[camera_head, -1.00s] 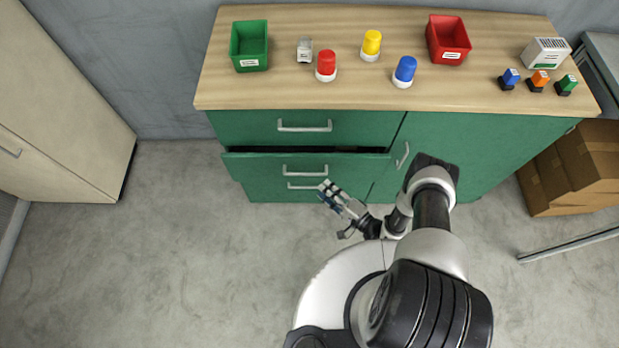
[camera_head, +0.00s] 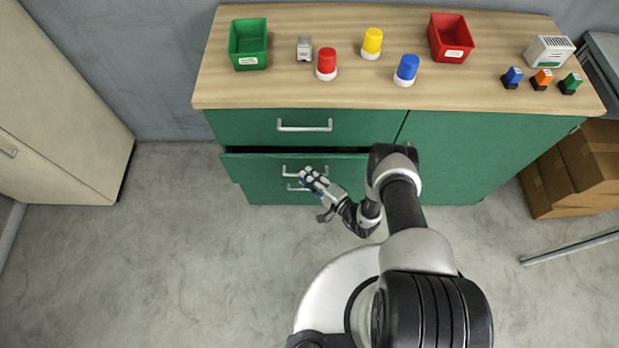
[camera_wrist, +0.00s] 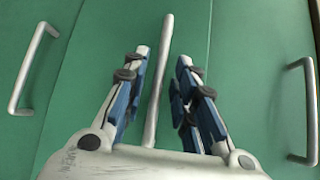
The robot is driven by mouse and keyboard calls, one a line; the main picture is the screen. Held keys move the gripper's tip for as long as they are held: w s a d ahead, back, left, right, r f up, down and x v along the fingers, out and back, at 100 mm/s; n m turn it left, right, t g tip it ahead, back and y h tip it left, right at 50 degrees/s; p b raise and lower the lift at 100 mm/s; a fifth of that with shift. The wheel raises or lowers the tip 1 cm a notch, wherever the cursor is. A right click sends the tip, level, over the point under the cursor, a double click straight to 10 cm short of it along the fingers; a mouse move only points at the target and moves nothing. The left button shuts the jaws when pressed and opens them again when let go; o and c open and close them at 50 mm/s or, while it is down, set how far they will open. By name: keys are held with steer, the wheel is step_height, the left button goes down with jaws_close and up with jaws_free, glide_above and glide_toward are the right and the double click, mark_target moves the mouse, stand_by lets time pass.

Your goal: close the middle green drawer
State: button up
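The middle green drawer (camera_head: 255,172) stands pulled out a little from the cabinet, with a dark gap along its top edge in the head view. Its grey bar handle (camera_head: 290,170) is at the front, partly near my fingers. My gripper (camera_head: 311,178) is in front of this drawer. In the wrist view my gripper (camera_wrist: 163,65) is open, with a finger on each side of a bar handle (camera_wrist: 158,85) that looks like the middle drawer's. No finger visibly touches the bar; depth is hard to judge.
The top drawer (camera_head: 245,125) is shut. Other handles show left (camera_wrist: 33,65) and right (camera_wrist: 312,110) in the wrist view. The wooden top (camera_head: 450,95) holds bins, colored lamps and small switches. Cardboard boxes (camera_head: 575,170) stand at right. The floor at left is clear.

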jaws_close()
stand_by(0.5)
